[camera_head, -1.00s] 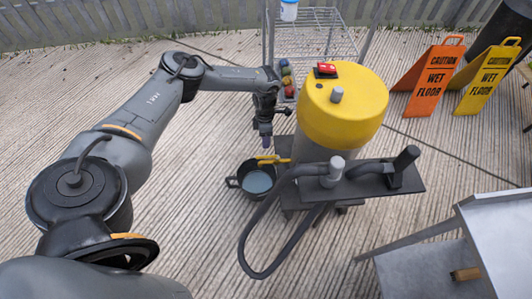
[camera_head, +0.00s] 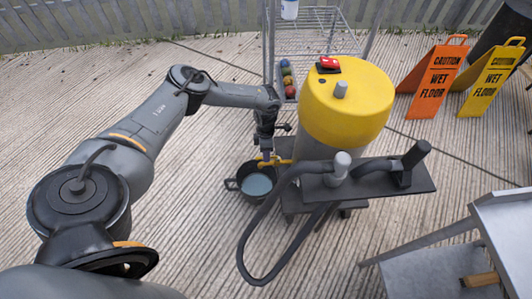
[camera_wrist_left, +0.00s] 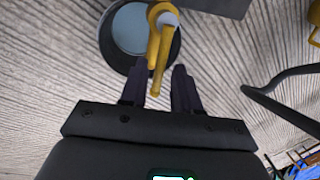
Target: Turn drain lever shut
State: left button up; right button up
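The yellow drain lever and spout (camera_head: 277,162) stick out from the low left side of the yellow-topped tank (camera_head: 345,105). In the left wrist view the lever (camera_wrist_left: 154,72) is a long yellow bar pointing toward my gripper, with its tip between the two dark fingers. My left gripper (camera_head: 265,156) comes down from above onto the lever in the head view. In the left wrist view the gripper (camera_wrist_left: 158,88) is open, with a gap on either side of the lever. Contact cannot be told. My right gripper is not in view.
A black bucket (camera_head: 246,193) with pale liquid (camera_wrist_left: 131,28) stands under the spout. A dark hose (camera_head: 243,242) loops in front of the tank. A wire rack (camera_head: 318,43) stands behind, wet-floor signs (camera_head: 433,80) at the right. The floor at left is clear.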

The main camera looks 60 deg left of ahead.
pick_arm(q)
grip_shut()
dwell(1.2)
